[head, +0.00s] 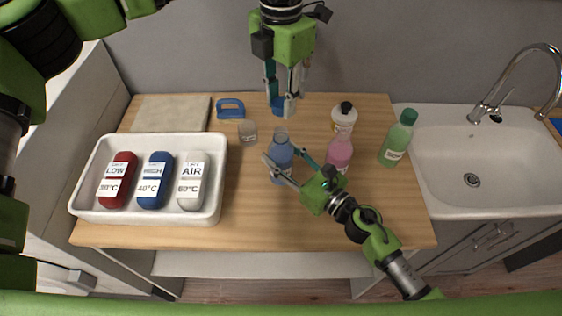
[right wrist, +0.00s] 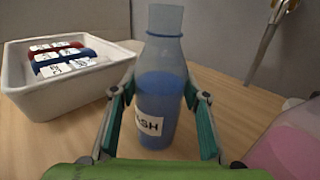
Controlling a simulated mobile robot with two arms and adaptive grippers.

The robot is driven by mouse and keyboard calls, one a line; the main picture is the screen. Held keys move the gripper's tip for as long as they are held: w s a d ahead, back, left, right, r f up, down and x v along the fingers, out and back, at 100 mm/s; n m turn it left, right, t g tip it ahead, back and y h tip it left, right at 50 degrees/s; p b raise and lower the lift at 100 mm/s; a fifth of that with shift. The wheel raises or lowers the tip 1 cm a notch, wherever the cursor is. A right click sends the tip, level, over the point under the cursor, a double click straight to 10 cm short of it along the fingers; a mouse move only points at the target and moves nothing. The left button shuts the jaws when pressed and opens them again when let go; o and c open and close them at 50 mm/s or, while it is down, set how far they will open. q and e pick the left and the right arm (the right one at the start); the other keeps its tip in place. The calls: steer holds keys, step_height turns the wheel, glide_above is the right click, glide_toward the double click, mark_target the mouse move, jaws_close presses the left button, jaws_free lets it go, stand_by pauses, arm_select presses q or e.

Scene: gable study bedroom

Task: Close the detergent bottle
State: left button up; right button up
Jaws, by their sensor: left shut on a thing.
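The blue detergent bottle (head: 281,158) stands upright on the wooden counter, its neck without a cap. In the right wrist view the bottle (right wrist: 160,95) stands between my right fingers, its label partly showing. My right gripper (head: 283,168) is open around the bottle's body, one finger on each side, with narrow gaps. My left gripper (head: 284,98) points down behind the bottle, shut on a small blue cap (head: 290,106). The cap is held apart from the bottle's neck and is partly hidden by the fingers.
Pink (head: 339,155), white (head: 344,119) and green (head: 396,140) bottles stand right, near the sink (head: 440,190).

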mark_target(281, 131)
steer(key=c, duration=0.6)
arm_select(q)
steer(key=shift+f, duration=2.5)
steer(key=shift+f, duration=0.1)
steer(key=shift+f, duration=0.8)
steer(key=shift+f, duration=0.55)
arm_select(e)
jaws_close()
